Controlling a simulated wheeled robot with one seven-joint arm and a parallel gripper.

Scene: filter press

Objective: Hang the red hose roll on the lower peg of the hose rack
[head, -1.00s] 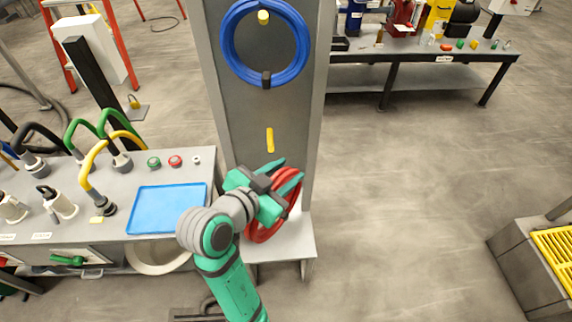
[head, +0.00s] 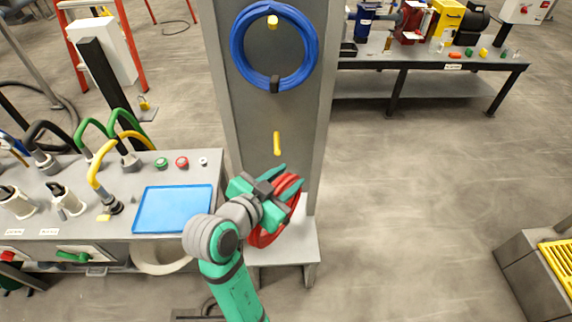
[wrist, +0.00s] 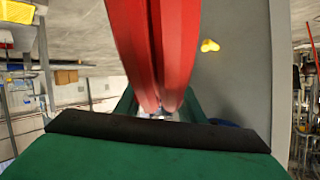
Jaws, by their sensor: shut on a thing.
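My gripper (head: 279,184) is shut on the red hose roll (head: 262,239), low in front of the hose rack (head: 248,120). The roll hangs from the jaws on edge, partly hidden behind my gripper and wrist. In the wrist view the red hose (wrist: 155,45) rises from between the jaws. The lower peg (head: 277,144) is yellow and bare, above my gripper in the head view. It also shows as a yellow spot right of the hose in the wrist view (wrist: 209,46). A blue hose roll (head: 237,62) hangs on the upper peg (head: 272,22).
A grey bench (head: 50,215) with a blue tray (head: 172,209), curved hoses and buttons stands left of the rack. The rack's base plate (head: 299,247) lies below the roll. A workbench (head: 425,65) with tools stands at the back right.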

